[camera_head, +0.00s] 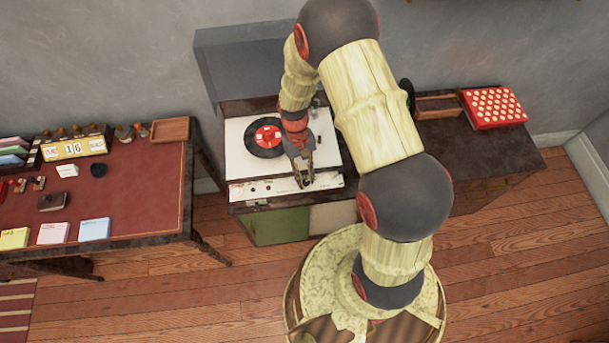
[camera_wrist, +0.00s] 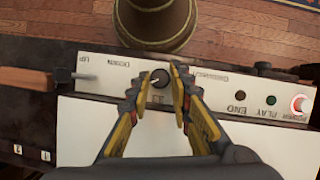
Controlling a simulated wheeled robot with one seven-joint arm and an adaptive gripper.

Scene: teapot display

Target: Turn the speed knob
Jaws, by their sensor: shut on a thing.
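The turntable (camera_head: 240,158) is a white record player with a red-labelled black record (camera_head: 265,136) on it, on a dark cabinet. In the wrist view its front panel (camera_wrist: 215,88) carries a small dark speed knob (camera_wrist: 158,86) with a light pointer mark. My gripper (camera_wrist: 161,72) reaches down over the panel, its yellow and grey fingers on either side of the knob and closed on it. In the head view my gripper (camera_head: 304,180) is at the front right of the turntable, and the knob is hidden there.
The panel also has a lever (camera_wrist: 85,76) at left, dark and green buttons (camera_wrist: 271,100), and a lit red power button (camera_wrist: 298,104). A red-topped desk (camera_head: 130,200) stands to the left. A red polka-dot box (camera_head: 494,106) sits on the cabinet at right.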

